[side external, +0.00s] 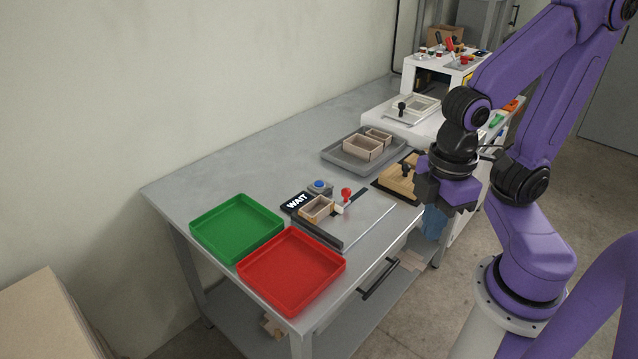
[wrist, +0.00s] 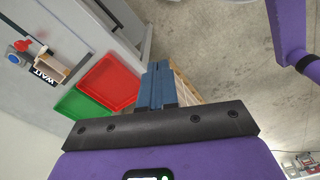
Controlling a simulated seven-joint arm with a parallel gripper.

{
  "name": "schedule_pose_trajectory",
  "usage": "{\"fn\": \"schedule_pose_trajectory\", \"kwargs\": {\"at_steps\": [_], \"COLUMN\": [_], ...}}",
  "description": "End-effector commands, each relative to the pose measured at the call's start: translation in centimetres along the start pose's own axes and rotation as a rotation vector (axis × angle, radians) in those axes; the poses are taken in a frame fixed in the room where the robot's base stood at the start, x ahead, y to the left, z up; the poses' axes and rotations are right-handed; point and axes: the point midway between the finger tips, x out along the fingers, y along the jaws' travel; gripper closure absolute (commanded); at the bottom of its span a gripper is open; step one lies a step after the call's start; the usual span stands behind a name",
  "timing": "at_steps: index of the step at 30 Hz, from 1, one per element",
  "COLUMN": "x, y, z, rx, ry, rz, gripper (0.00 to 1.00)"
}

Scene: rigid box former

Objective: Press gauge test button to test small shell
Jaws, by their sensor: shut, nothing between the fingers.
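The gauge on the grey bench holds a small beige shell (side external: 317,208), which also shows in the wrist view (wrist: 53,68). A blue test button (side external: 319,185) on a grey base sits behind the shell, and it shows in the wrist view (wrist: 14,59). The black display (side external: 296,202) beside the shell reads WAIT. A red-knobbed clamp (side external: 346,193) stands to the right of the shell. My gripper (side external: 434,224) hangs beyond the bench's front edge, well right of the button. Its blue fingers (wrist: 158,68) are together and empty.
A green tray (side external: 207,243) and a red tray (side external: 256,286) sit at the bench's left end, both empty. A grey tray (side external: 338,157) holds two beige shells. A wooden fixture with a black knob (side external: 406,168) lies near my gripper. The back-left bench surface is clear.

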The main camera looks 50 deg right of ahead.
Motion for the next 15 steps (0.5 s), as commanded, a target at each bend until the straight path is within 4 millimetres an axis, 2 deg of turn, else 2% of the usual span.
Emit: {"fn": "schedule_pose_trajectory", "kwargs": {"at_steps": [10,13,15], "x": [0.0,0.2,0.3], "y": [0.3,1.4,2.9], "z": [-0.3,-1.4,-2.7], "rx": [0.005,0.022,0.041], "ry": [0.006,0.027,0.052], "rz": [0.006,0.026,0.053], "gripper": [1.00,1.00,1.00]}}
